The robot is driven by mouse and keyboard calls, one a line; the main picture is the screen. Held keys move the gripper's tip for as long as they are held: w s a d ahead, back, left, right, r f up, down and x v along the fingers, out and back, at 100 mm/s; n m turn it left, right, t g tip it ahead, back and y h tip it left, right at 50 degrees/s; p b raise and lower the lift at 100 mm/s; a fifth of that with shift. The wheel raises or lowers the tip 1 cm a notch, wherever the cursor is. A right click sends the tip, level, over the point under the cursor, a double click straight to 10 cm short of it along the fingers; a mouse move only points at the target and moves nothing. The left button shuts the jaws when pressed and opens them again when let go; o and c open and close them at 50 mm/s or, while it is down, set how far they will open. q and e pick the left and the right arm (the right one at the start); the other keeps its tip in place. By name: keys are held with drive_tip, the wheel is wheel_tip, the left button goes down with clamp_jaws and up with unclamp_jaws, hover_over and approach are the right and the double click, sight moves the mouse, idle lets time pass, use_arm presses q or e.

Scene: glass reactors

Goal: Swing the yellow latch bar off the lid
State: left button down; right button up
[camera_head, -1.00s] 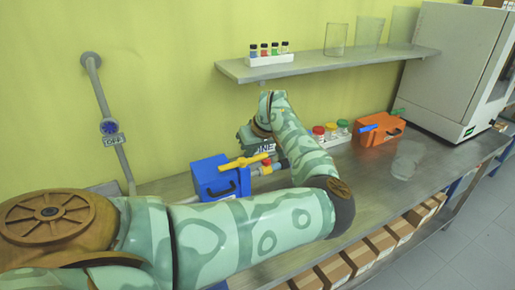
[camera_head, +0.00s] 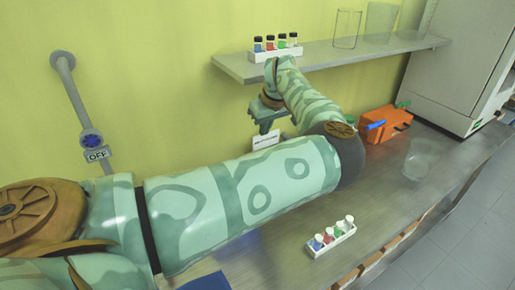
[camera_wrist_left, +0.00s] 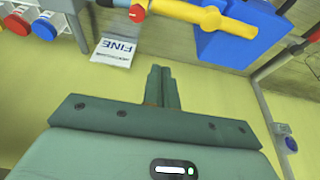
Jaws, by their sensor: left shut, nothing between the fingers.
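The yellow latch bar (camera_wrist_left: 190,12) shows at the top of the left wrist view, its rounded end lying across the blue box (camera_wrist_left: 243,38). In the head view my left arm hides the bar and box. My left gripper (camera_wrist_left: 163,86) is shut and empty, its fingertips apart from the bar and box, pointing toward the area beside a white FINE card (camera_wrist_left: 114,53). In the head view this gripper (camera_head: 267,112) is by the wall, above the bench. My right gripper is not in view.
A small vial rack (camera_head: 331,238) stands on the bench in front of my arm. An orange box (camera_head: 387,124) and a clear glass (camera_head: 418,160) stand farther right. A shelf (camera_head: 325,60) with vials hangs above my gripper. A wall pipe with an OFF sign (camera_head: 97,155) is left.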

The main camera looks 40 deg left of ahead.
use_arm(q)
drive_tip(key=s+x, duration=0.1)
drive_tip(key=x, duration=0.9)
drive_tip(key=d, duration=0.3)
drive_tip(key=shift+s+d+f, duration=0.1)
drive_tip(key=shift+d+f, duration=0.2)
drive_tip(key=shift+d, duration=0.1)
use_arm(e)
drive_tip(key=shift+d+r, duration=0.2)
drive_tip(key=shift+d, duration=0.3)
use_arm(q)
drive_tip(key=shift+a, duration=0.1)
